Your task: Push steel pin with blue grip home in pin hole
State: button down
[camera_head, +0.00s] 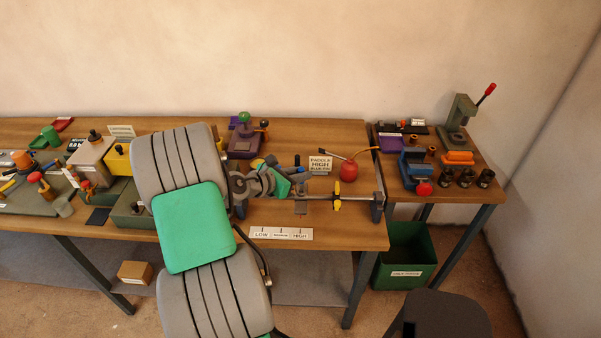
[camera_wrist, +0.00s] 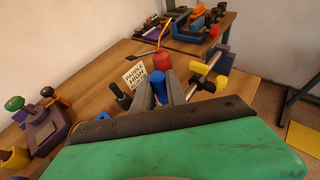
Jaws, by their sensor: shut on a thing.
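In the wrist view the blue grip (camera_wrist: 158,87) of the steel pin sits between the two grey fingers of my gripper (camera_wrist: 160,80). The fingers are shut on it. The steel shank is hidden, and I cannot make out the pin hole or how deep the pin sits. In the head view my gripper is small and partly hidden by my own arm, over the bench near the steel rail (camera_head: 352,195).
A yellow clamp piece (camera_head: 337,198) stands on the rail. A red oil can (camera_head: 348,171) and a sign (camera_head: 320,164) stand behind. A black-knobbed pin (camera_wrist: 121,95) is left of my fingers. A purple block (camera_head: 243,144) stands further left. A LOW/HIGH scale plate (camera_head: 281,233) lies at the front edge.

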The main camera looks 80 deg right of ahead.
jog(key=shift+f+b, duration=0.75)
jog(key=shift+f, duration=1)
jog(key=c, duration=1.3)
grip_release()
jog(key=shift+o, duration=0.2)
jog(key=shift+a, duration=0.1)
jog(key=b+v, duration=0.1)
jog(key=v, duration=0.6)
jog(key=shift+w+a, duration=0.2)
jog(key=shift+r, duration=0.1)
